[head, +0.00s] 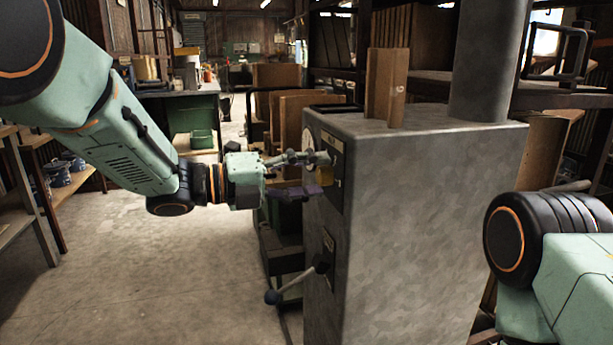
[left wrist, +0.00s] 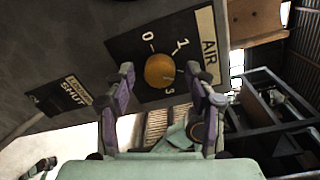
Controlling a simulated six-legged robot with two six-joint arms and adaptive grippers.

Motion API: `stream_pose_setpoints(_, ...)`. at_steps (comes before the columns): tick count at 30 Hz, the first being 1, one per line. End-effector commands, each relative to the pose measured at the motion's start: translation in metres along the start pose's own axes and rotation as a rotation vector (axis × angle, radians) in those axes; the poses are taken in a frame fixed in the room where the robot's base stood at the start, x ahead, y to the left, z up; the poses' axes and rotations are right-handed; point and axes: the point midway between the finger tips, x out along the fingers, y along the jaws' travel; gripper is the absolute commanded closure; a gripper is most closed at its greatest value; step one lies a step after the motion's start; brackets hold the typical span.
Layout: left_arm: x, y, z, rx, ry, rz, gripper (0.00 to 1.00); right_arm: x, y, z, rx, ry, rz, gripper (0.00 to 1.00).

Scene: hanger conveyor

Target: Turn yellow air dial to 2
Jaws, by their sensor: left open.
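The yellow air dial (head: 325,176) is on the left side of a grey metal cabinet (head: 410,200). In the left wrist view the round yellow dial (left wrist: 159,71) sits on a dark panel under an AIR label (left wrist: 208,47). The marks 0, 1 and 3 show around it; the 2 is not clear, near a fingertip. Where the dial points is hard to tell. My left gripper (head: 318,173) is open, with its purple fingers (left wrist: 161,84) on either side of the dial. I cannot tell whether they touch it. My right gripper is out of view.
A lever with a dark ball end (head: 272,297) sticks out from the cabinet below the dial. A label reading SHUT (left wrist: 72,92) is beside the air panel. Brown boards (head: 388,85) stand on top of the cabinet. The concrete floor (head: 180,270) at left is clear.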

Motion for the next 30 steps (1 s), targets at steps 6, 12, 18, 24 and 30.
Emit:
stream_pose_setpoints(6,-0.020,-0.001,0.002,-0.001,-0.005,-0.002,0.45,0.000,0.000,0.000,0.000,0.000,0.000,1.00)
stream_pose_setpoints(12,-0.057,-0.001,0.002,-0.001,-0.006,-0.004,0.45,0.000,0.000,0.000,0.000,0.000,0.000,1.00)
stream_pose_setpoints(18,-0.091,-0.001,0.002,0.000,-0.005,-0.004,0.45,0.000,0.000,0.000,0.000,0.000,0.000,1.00)
stream_pose_setpoints(24,-0.113,-0.001,0.001,0.000,-0.002,-0.002,0.45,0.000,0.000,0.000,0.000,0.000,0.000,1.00)
stream_pose_setpoints(30,-0.120,0.000,0.000,0.000,0.000,-0.001,0.45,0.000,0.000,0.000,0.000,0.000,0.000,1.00)
